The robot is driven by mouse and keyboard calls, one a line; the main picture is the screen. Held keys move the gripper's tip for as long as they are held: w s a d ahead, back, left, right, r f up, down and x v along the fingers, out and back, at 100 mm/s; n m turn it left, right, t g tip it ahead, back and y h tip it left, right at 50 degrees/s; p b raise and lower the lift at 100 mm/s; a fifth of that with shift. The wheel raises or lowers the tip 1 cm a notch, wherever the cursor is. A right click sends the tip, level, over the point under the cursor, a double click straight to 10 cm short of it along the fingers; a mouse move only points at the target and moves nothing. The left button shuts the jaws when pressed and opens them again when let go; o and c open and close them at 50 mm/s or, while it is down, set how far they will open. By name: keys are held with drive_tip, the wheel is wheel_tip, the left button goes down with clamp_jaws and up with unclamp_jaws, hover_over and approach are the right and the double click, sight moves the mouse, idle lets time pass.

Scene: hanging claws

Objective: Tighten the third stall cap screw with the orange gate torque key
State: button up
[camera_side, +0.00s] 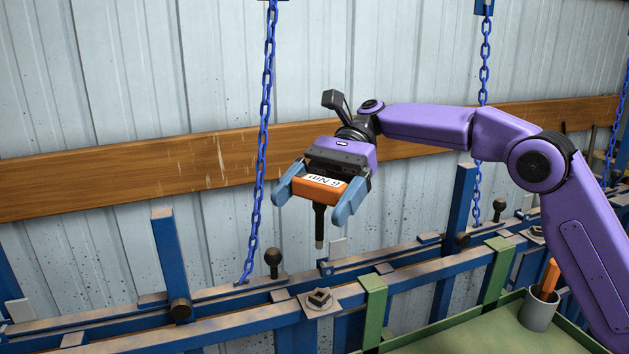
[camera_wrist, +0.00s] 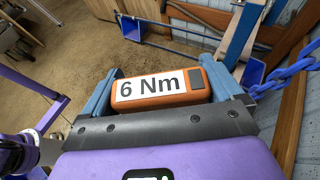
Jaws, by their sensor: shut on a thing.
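My gripper (camera_side: 312,203) is shut on the orange torque key (camera_side: 318,191), one blue finger on each side of its block. The key's white label reads "6 Nm" in the wrist view (camera_wrist: 160,89). Its dark shaft (camera_side: 319,226) points down, with the tip in the air above the blue rail. A square cap plate with a raised screw head (camera_side: 319,299) sits on the rail below the key. Another cap plate (camera_side: 537,234) sits further right along the rails. I cannot tell which one is the third stall's.
Blue chains (camera_side: 265,110) hang left of and behind my gripper. Blue posts (camera_side: 168,262) and black knobs (camera_side: 272,262) stand up from the rails. Green clamps (camera_side: 374,305) cross the front rail. A grey cup (camera_side: 538,310) holding an orange item stands on a green surface at lower right.

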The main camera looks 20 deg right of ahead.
sight(322, 235)
drive_tip(key=shift+f, duration=3.95)
drive_tip(key=shift+f, duration=1.15)
drive_tip(key=shift+m+t+y, duration=0.7)
drive_tip(key=shift+m+t, duration=0.5)
drive_tip(key=shift+w+a+f+m+t+y, duration=0.1)
drive_tip(key=shift+m+t+y, duration=0.1)
drive_tip(key=shift+m+t, duration=0.45)
drive_tip(key=shift+w+m+t+y, duration=0.1)
drive_tip(key=shift+m+t+y, duration=0.1)
drive_tip(key=shift+m+t, duration=0.4)
